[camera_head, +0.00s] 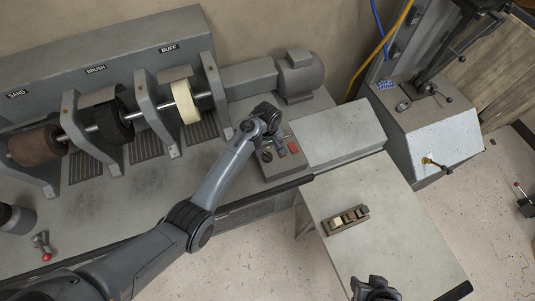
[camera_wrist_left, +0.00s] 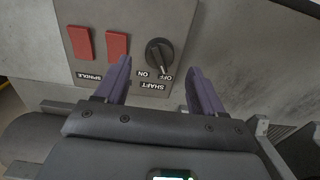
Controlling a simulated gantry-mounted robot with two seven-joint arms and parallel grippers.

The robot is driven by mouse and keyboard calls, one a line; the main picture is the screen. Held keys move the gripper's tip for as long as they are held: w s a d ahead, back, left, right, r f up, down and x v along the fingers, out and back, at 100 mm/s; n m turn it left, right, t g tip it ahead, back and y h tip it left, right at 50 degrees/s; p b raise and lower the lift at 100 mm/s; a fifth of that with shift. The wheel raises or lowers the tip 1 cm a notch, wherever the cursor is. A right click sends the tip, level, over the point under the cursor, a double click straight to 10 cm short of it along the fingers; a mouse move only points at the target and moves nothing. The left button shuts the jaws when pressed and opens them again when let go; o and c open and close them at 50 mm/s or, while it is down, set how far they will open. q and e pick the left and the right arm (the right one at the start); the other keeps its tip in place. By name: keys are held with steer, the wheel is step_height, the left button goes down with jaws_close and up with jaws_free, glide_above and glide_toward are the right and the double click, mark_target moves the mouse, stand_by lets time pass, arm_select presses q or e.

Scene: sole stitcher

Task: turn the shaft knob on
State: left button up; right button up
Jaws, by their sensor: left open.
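The shaft knob (camera_wrist_left: 160,52) is a round black dial on a grey control panel (camera_wrist_left: 185,20). Its pointer is turned toward the OFF label, with ON beside it; the lettering appears upside down in the left wrist view. The knob also shows in the head view (camera_head: 266,156). My left gripper (camera_wrist_left: 160,78) is open and empty. Its two purple fingers are spread on either side of the knob's label area, with the knob between and slightly beyond their tips. In the head view it is above the panel (camera_head: 264,122). My right gripper (camera_head: 376,288) is at the bottom edge, its jaws unclear.
Two red spindle switches (camera_wrist_left: 98,43) sit beside the knob. The machine carries sand, brush and buff wheels (camera_head: 186,102) on a shaft at left, with a motor (camera_head: 300,75) behind the panel. A side table (camera_head: 400,220) holds a small tray (camera_head: 345,219) of blocks.

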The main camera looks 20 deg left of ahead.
mark_target(267, 154)
arm_select(q)
steer(key=shift+f+b, duration=0.3)
steer(key=shift+f, duration=1.85)
steer(key=shift+c, duration=0.5)
steer(key=c, duration=1)
